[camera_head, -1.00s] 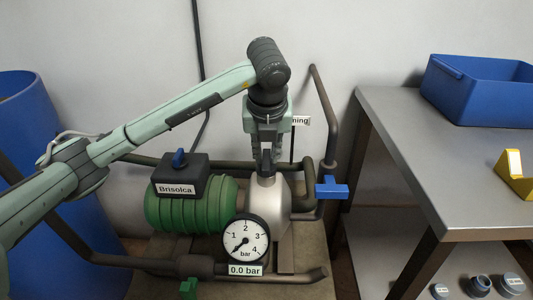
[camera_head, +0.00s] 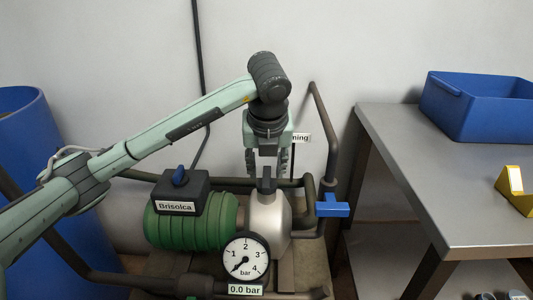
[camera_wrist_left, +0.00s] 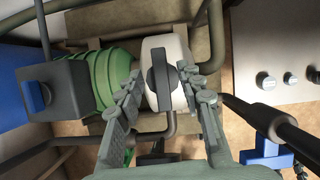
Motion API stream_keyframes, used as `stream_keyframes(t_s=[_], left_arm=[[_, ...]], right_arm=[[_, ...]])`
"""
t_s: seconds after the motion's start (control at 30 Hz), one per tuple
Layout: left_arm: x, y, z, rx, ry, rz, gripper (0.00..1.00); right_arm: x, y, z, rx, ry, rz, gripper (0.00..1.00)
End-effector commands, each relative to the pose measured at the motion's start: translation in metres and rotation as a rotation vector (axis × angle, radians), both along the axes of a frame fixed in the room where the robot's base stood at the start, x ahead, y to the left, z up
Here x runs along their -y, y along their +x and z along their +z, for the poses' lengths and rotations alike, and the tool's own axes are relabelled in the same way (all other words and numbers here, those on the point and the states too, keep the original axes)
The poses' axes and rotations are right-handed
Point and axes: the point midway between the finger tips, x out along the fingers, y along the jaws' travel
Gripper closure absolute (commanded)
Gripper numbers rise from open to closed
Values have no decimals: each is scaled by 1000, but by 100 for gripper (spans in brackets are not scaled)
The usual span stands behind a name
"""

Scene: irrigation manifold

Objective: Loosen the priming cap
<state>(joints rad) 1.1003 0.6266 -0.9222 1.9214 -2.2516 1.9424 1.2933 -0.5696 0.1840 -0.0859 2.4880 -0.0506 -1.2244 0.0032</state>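The priming cap (camera_head: 267,184) is a dark bar-shaped handle on top of the pale pump housing (camera_head: 268,218). My left gripper (camera_head: 267,170) points down just above and around it, with its fingers apart. In the left wrist view the cap's bar (camera_wrist_left: 161,82) lies between the two open fingers (camera_wrist_left: 160,71), with a gap on both sides. How far the cap is turned cannot be told. My right gripper is not in view.
A green motor (camera_head: 190,222) with a black box labelled Brisolca stands left of the housing. A gauge (camera_head: 245,258) reads 0.0 bar. A blue-handled valve (camera_head: 332,206) and pipes are at right. A metal table (camera_head: 450,180) holds a blue bin (camera_head: 480,108).

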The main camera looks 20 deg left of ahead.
Motion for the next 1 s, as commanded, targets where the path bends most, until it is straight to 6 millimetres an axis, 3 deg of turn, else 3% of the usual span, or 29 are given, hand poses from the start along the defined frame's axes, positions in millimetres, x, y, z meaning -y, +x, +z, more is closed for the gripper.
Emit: stream_keyframes(t_s=[0.3,0.5,0.7,1.0], left_arm=[[8,-22,63,10,2,-3,63],[12,-33,91,6,1,1,63],[14,-39,102,3,2,1,63],[14,-40,103,1,1,0,63]], right_arm=[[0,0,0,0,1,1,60],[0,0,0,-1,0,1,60],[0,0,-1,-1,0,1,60],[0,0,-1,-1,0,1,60]])
